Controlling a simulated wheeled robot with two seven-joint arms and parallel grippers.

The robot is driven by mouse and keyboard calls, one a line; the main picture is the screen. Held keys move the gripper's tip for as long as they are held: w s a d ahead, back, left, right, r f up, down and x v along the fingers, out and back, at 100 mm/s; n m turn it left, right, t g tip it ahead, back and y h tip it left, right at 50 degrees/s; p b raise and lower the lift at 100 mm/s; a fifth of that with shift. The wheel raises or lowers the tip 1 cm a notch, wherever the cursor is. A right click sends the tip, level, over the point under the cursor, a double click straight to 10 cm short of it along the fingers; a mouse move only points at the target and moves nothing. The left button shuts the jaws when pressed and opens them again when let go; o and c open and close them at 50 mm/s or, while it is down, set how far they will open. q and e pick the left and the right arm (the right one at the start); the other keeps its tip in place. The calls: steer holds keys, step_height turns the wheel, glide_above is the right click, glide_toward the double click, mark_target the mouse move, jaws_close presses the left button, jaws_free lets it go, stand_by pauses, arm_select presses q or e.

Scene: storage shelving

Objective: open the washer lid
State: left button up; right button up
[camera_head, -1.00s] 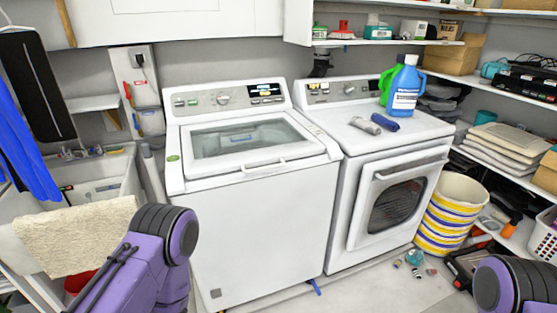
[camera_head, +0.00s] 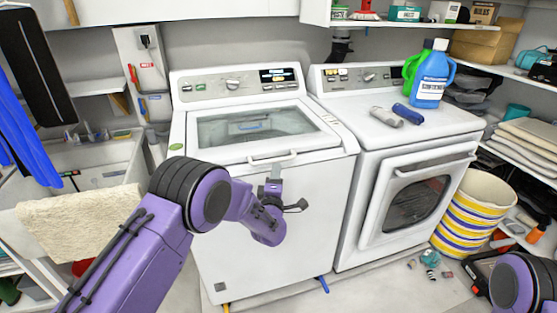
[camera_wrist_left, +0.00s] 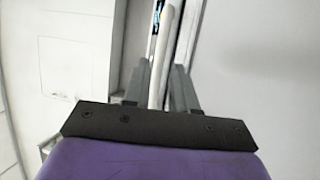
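The white washer (camera_head: 265,235) stands at the centre, and its lid (camera_head: 255,128) with a glass window is closed. The lid's white handle (camera_head: 272,159) sticks out at the front edge. My left gripper (camera_head: 275,178) is just below the handle, in front of the washer, with its fingers pointing up. In the left wrist view a white bar, seemingly the handle (camera_wrist_left: 166,50), runs between the two grey fingers of my left gripper (camera_wrist_left: 161,78). They look apart, with a gap on the right side; contact cannot be told. My right gripper is out of view.
A dryer (camera_head: 410,200) stands right of the washer, with blue (camera_head: 432,78) and green bottles on top. A sink (camera_head: 105,170) with a beige towel (camera_head: 80,215) is at the left. A striped basket (camera_head: 475,215) and shelves fill the right side.

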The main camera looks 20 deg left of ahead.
mark_target(278, 161)
arm_select(q)
steer(key=x, duration=0.6)
steer(key=shift+w+a+p, duration=0.15)
steer(key=shift+w+p, duration=0.25)
jaws_close()
steer(key=shift+r, duration=0.15)
